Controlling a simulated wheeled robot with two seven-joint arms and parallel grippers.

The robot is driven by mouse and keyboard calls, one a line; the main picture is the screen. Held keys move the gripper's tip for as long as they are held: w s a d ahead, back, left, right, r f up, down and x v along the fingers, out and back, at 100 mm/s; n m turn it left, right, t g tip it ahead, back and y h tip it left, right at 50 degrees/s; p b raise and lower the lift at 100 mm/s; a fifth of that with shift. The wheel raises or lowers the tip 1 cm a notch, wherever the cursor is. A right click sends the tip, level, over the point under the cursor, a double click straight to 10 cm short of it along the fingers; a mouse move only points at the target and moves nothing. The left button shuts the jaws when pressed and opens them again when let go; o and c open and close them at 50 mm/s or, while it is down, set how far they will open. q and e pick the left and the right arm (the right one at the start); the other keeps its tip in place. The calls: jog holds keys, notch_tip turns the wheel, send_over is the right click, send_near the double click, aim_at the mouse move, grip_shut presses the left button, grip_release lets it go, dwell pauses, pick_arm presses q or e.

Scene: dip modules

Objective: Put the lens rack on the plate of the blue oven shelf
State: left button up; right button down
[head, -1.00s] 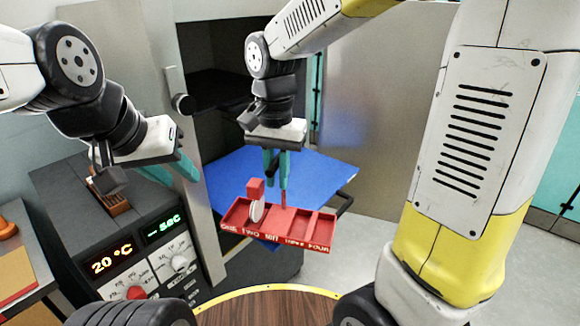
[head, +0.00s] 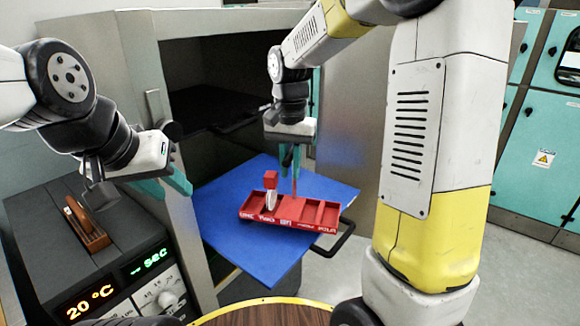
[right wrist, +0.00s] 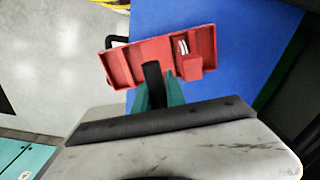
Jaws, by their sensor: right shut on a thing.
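The red lens rack (head: 310,212) has several compartments with white lettering along its front. A round white lens stands in its left part, beside a red block (head: 270,180). My right gripper (head: 296,170) is shut on the rack's upright handle, and the rack is over the blue plate (head: 235,225) of the pulled-out oven shelf. I cannot tell whether the rack touches the plate. The right wrist view shows the rack (right wrist: 125,65) in front of the fingers, with blue plate (right wrist: 225,30) under part of it. My left gripper (head: 178,180) is empty, with its fingers partly hidden.
The open oven has a dark upper shelf (head: 205,108) above the blue one. A control unit with a 20 °C display (head: 90,300) stands at the lower left. A black handle (head: 340,240) sticks out at the shelf's right. A round wooden table (head: 265,315) is in front.

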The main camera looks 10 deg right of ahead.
jog(key=shift+w+d+f, duration=0.4)
jog(key=shift+w+f, duration=0.25)
jog(key=shift+w, duration=0.1)
jog(key=shift+w+d+f, duration=0.45)
jog(key=shift+w+f, duration=0.2)
jog(key=shift+w, duration=0.05)
jog(key=shift+w+d+f, duration=0.4)
jog(key=shift+w+f, duration=0.25)
jog(key=shift+w, duration=0.1)
jog(key=c, duration=1.4)
grip_release()
jog(key=shift+f, duration=0.1)
jog(key=shift+o, duration=0.2)
